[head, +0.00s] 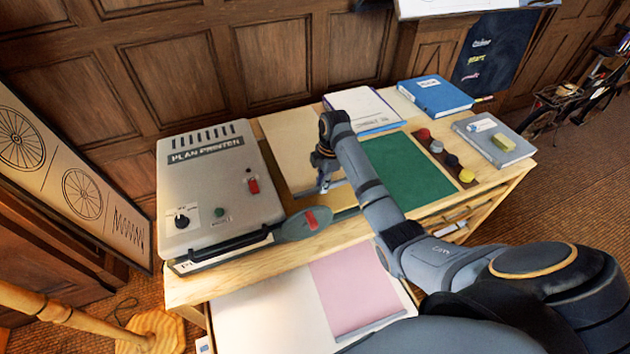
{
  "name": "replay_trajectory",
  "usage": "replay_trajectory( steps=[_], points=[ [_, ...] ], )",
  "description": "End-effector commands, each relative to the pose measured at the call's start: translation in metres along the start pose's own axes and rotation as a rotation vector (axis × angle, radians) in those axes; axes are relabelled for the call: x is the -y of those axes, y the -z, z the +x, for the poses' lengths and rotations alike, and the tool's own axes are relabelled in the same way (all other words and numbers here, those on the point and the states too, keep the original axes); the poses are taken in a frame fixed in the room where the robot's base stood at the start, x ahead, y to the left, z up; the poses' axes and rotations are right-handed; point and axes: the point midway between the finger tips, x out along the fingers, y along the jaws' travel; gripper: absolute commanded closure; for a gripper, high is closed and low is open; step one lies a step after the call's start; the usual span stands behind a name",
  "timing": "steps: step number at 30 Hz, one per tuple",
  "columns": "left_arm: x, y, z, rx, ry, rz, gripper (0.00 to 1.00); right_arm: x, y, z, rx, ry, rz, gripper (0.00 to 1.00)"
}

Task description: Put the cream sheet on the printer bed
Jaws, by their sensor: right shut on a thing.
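The cream sheet (288,140) lies on the wooden table, right of the printer. A grey strip seems to run along its near edge. My right gripper (322,186) points down at that near edge and is shut on the sheet there; the arm hides part of the sheet's right side. The grey plan printer (205,170) stands at the table's left end. Its lid looks down, with a black bar handle along the front, so the bed is hidden. My left gripper is not in view.
A green sheet (405,175) lies right of my right arm. Behind are a white pad (362,110) and a blue binder (435,95). A grey book (494,138) and round colored pieces (452,160) lie right. A grey paddle (303,224) sits by the printer. A pink sheet (352,287) lies lower, in front.

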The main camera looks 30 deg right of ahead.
Motion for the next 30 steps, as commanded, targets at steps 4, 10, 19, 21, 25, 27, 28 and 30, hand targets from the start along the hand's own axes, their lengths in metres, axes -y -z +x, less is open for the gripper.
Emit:
replay_trajectory(
  steps=[4, 10, 19, 21, 25, 27, 28, 30],
  points=[
    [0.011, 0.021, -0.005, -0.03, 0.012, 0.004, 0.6, 0.001, -0.003, 0.025, 0.001, 0.001, 0.0, 1.0],
    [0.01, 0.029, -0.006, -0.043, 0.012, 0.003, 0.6, 0.0, -0.005, 0.035, 0.001, -0.001, 0.0, 1.0],
    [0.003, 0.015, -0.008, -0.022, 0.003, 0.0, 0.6, 0.001, -0.008, 0.069, 0.0, -0.001, -0.001, 1.0],
    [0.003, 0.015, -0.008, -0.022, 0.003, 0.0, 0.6, 0.001, -0.009, 0.069, 0.001, -0.002, -0.001, 1.0],
    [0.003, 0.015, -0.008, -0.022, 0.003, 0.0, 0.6, 0.001, -0.009, 0.07, 0.001, 0.0, 0.0, 0.78],
    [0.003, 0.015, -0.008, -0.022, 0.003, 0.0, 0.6, 0.001, -0.009, 0.07, 0.001, 0.0, 0.0, 0.69],
    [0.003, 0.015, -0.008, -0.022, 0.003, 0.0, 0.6, 0.001, -0.009, 0.07, 0.001, 0.0, 0.0, 0.65],
    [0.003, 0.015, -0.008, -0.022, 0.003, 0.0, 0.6, 0.001, -0.009, 0.069, 0.001, 0.0, 0.0, 0.64]
  ],
)
